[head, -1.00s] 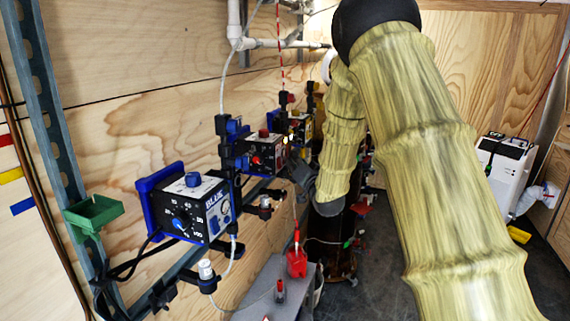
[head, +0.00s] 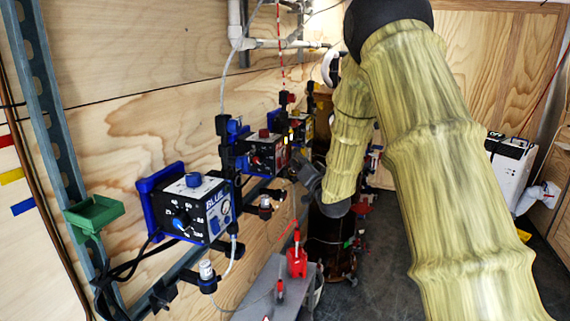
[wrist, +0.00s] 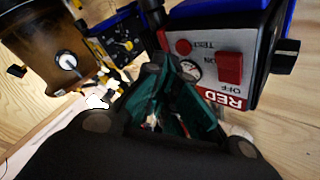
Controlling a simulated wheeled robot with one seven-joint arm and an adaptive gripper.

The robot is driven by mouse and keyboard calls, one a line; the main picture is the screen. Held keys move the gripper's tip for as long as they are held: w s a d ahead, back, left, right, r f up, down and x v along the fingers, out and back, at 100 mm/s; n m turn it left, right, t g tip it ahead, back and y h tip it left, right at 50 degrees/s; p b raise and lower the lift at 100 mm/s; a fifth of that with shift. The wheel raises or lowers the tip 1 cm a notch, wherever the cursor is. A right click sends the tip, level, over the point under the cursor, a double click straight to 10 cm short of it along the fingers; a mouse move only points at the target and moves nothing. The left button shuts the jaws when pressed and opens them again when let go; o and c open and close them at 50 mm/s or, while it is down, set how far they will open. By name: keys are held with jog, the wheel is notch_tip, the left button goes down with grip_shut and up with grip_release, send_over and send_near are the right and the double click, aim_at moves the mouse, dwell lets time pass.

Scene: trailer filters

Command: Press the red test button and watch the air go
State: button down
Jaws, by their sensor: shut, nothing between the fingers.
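The red unit (head: 266,152) is a black box on the left wall rail, between the blue and yellow units. In the wrist view its face (wrist: 212,50) shows upside down, close by. The round red test button (wrist: 184,46) sits beside the word TEST. A small gauge (wrist: 190,68) and a red rocker switch (wrist: 230,68) marked ON and OFF are near it. My gripper (wrist: 168,75) is shut and empty, with its tips just short of the panel near the gauge. Contact cannot be told. In the head view my gripper (head: 308,174) is right of the red unit.
The blue unit (head: 198,207) is nearer on the same rail. The yellow unit (wrist: 124,40) and a brown cylinder (wrist: 50,55) with a dial lie beyond. A grey bench (head: 262,290) holds a red container (head: 297,262). Dark floor is open at the right.

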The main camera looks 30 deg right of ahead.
jog(key=s+d, duration=0.3)
jog(key=shift+s+d+p, duration=0.15)
jog(key=shift+s+p, duration=0.15)
jog(key=shift+s, duration=0.1)
dwell(0.9)
